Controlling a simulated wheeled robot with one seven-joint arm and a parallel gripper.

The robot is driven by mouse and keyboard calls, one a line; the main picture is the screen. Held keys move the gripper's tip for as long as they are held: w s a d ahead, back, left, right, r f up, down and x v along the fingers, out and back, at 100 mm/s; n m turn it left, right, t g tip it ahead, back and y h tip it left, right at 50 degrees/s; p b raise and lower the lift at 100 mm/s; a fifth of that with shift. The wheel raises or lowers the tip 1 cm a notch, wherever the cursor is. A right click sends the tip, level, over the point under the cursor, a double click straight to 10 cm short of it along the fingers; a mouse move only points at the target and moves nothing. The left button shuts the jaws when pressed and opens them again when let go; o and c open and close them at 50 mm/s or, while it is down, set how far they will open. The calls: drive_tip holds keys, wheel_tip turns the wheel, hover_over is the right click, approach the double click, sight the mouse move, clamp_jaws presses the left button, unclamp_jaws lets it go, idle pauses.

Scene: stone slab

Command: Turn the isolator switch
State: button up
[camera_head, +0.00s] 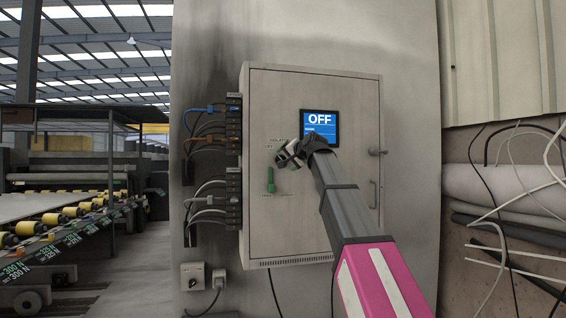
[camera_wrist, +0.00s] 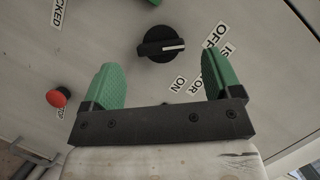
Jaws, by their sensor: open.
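The isolator switch (camera_wrist: 161,44) is a black round knob with a bar grip and a white pointer line, in the upper middle of the wrist view. OFF, ISOLATOR and ON labels (camera_wrist: 215,35) lie beside it. My gripper (camera_wrist: 155,68) is open, its two green fingers wide apart, with nothing between them. The knob shows just beyond the fingertips, apart from both. In the head view my gripper (camera_head: 285,156) is close to the front of the grey cabinet (camera_head: 345,215), by the isolator label. It seems to hide the knob there.
A blue screen (camera_head: 320,124) on the cabinet reads OFF. A green handle (camera_head: 270,180) stands below my gripper. A red stop button (camera_wrist: 57,97) is at the wrist view's left. Cables and terminal blocks (camera_head: 234,120) line the cabinet's left side; a door latch (camera_head: 377,152) is at right.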

drive_tip(key=v, duration=0.5)
drive_tip(key=shift+s+d, duration=0.15)
drive_tip(key=shift+d, duration=0.05)
drive_tip(key=s+d+f+g+h, duration=0.1)
drive_tip(key=d+f+g+h, duration=0.15)
drive_tip(key=f, duration=1.25)
drive_tip(key=d+f+n+g+h, duration=0.1)
drive_tip(key=d+f, duration=0.2)
drive_tip(key=f, duration=1.2)
drive_tip(key=s+d+f+g+h, duration=0.1)
drive_tip(key=d+f+g, duration=0.15)
drive_tip(key=f, duration=1.25)
drive_tip(key=s+d+f+n+g+h, duration=0.1)
drive_tip(key=s+d+f+g, duration=0.1)
drive_tip(key=s+f, duration=0.5)
drive_tip(key=s+d+f+g+h, duration=0.1)
drive_tip(key=s+d+f, duration=0.3)
drive_tip(key=s+f, duration=0.4)
drive_tip(key=s+d+f+n+g+h, duration=0.1)
drive_tip(key=s+d+f+g, duration=0.2)
drive_tip(key=s+f, duration=0.5)
wheel_tip(320, 180, down, 9)
drive_tip(key=shift+d+f+n+g+h, duration=0.1)
drive_tip(key=shift+d+n+g+h, duration=0.2)
drive_tip(key=shift+d+h, duration=0.05)
drive_tip(key=shift+s, duration=0.1)
